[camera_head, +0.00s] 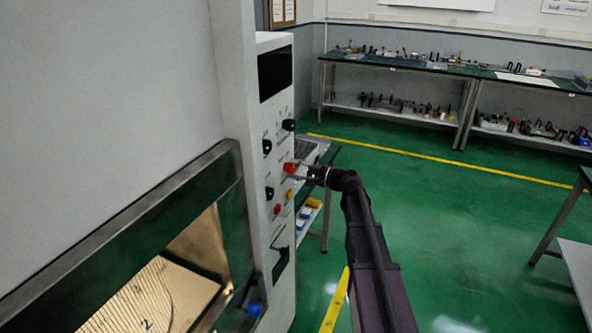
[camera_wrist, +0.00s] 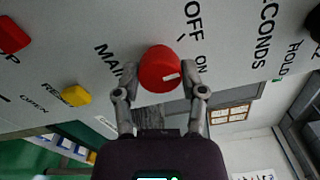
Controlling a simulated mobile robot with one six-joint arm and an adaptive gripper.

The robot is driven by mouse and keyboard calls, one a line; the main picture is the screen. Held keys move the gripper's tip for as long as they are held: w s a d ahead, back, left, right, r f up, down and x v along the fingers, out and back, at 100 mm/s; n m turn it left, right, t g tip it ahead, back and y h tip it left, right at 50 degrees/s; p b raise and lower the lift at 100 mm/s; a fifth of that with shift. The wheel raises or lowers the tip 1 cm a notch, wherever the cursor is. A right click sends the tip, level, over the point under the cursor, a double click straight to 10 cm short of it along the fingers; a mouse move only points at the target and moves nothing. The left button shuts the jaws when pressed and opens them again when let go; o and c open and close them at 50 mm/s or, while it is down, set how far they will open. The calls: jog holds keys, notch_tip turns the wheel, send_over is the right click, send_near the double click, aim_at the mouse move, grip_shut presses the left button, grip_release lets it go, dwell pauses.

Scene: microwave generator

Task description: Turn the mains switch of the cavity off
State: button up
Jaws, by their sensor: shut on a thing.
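The red mains switch knob (camera_wrist: 158,66) is on the grey panel of the cavity, with the labels OFF and ON to its right and MAINS to its left in the wrist view. A small white mark on the knob lies at its lower right, on the side of the ON label. My gripper (camera_wrist: 161,78) is shut on the knob, one finger on each side. In the head view the knob (camera_head: 288,168) shows at the panel's right side, with my gripper (camera_head: 300,170) reaching it from the right.
A yellow RESET button (camera_wrist: 76,95) and a red button (camera_wrist: 12,36) are left of the knob. Black knobs (camera_head: 267,146) are on the same panel. A small table (camera_head: 322,160) stands behind the panel. Green floor is open on the right.

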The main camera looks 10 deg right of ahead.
jog(key=n, duration=0.5)
jog(key=shift+a, duration=0.1)
dwell(0.3)
jog(key=o, duration=1.2)
jog(key=shift+a, duration=0.1)
jog(key=shift+c, duration=0.2)
jog(key=v, duration=1.2)
